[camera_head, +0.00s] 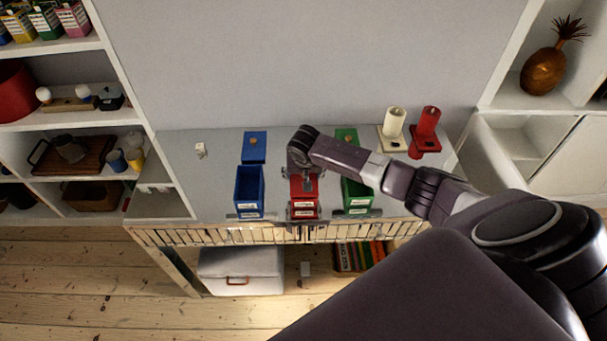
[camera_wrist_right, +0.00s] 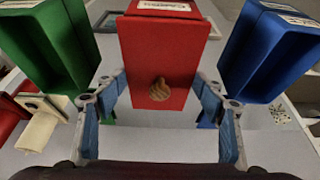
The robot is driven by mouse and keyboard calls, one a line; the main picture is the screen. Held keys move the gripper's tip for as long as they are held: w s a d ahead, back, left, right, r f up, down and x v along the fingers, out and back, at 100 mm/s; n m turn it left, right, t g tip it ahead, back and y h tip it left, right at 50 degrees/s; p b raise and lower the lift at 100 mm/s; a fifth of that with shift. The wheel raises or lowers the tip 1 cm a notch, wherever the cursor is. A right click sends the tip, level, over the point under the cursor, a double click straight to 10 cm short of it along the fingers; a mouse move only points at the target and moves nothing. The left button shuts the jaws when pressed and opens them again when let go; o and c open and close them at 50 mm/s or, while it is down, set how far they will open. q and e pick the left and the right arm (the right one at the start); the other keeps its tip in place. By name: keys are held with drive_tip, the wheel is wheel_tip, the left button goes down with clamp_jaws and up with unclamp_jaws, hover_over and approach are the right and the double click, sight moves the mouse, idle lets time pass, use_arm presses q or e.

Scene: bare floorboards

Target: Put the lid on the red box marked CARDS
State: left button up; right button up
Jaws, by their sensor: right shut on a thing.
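The red box (camera_head: 304,212) stands on the grey top between a blue and a green box, with white labels at its front; their lettering is too small to read. In the wrist view my right gripper (camera_wrist_right: 160,80) is shut on the red lid (camera_wrist_right: 172,55), one finger along each side. The lid's wooden knob (camera_wrist_right: 159,89) faces the camera. In the head view my right gripper (camera_head: 303,184) is over the red box, and my wrist hides part of it. I cannot tell whether the lid touches the box rim. My left gripper is not in view.
The open blue box (camera_head: 249,184) and open green box (camera_head: 356,192) stand close on either side. A blue lid (camera_head: 255,147) and green lid (camera_head: 347,134) lie behind. The left of the top is mostly clear.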

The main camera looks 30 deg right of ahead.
drive_tip(key=shift+f, duration=0.35)
idle(0.7)
idle(0.4)
drive_tip(key=o, duration=1.2)
drive_tip(key=shift+c, duration=0.2)
drive_tip(key=o, duration=0.4)
drive_tip(key=shift+o, duration=0.2)
wheel_tip(320, 180, up, 2)
drive_tip(key=shift+r+p, duration=0.2)
drive_tip(key=shift+p, duration=1.05)
drive_tip(key=shift+r, duration=2.3)
